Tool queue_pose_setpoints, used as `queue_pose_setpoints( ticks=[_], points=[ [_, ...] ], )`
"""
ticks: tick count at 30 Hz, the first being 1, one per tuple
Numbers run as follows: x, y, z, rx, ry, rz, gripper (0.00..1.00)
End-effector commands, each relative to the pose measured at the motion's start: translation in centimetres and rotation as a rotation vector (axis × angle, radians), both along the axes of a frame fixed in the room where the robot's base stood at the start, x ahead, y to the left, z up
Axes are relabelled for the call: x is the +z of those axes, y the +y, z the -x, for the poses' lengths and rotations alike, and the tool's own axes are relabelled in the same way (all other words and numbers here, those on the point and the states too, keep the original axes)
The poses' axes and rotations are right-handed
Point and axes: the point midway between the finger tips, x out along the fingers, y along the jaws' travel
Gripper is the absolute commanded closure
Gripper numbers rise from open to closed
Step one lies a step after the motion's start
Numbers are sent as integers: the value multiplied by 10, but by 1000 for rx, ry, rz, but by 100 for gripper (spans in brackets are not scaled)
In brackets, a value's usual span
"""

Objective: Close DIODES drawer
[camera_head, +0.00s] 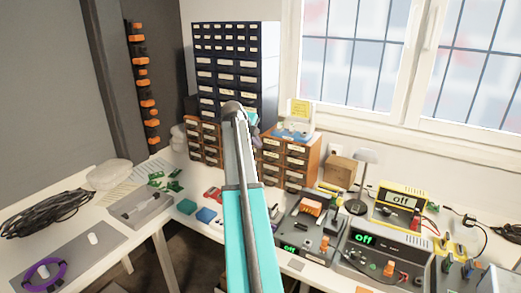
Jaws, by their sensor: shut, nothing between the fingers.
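A tall dark blue drawer cabinet (235,24) stands in the far corner on the bench, with many small labelled drawers. Two lower brown drawer cabinets stand in front of it, one on the left (205,140) and one on the right (286,160). The labels are too small to read, so I cannot tell which drawer is DIODES or whether it stands open. My teal and grey arm rises through the middle of the view and covers the gap between the brown cabinets. My gripper is hidden behind the arm.
A blue-based device (292,135) sits on the right brown cabinet. A cardboard box (340,169), lamp (364,158) and several bench instruments (383,254) fill the right side. A cable coil (47,212) and a grey tray (140,208) lie on the left.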

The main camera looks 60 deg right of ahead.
Motion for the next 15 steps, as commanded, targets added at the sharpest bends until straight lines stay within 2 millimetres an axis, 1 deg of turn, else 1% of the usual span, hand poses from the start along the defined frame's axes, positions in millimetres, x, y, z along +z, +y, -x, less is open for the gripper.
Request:
queue_pose_setpoints(
  ticks=[3,9,15],
  points=[
    [12,11,1,1,-1,2,100],
    [27,24,1,1,-1,1,100],
    [31,28,2,0,0,0,100]
  ],
)
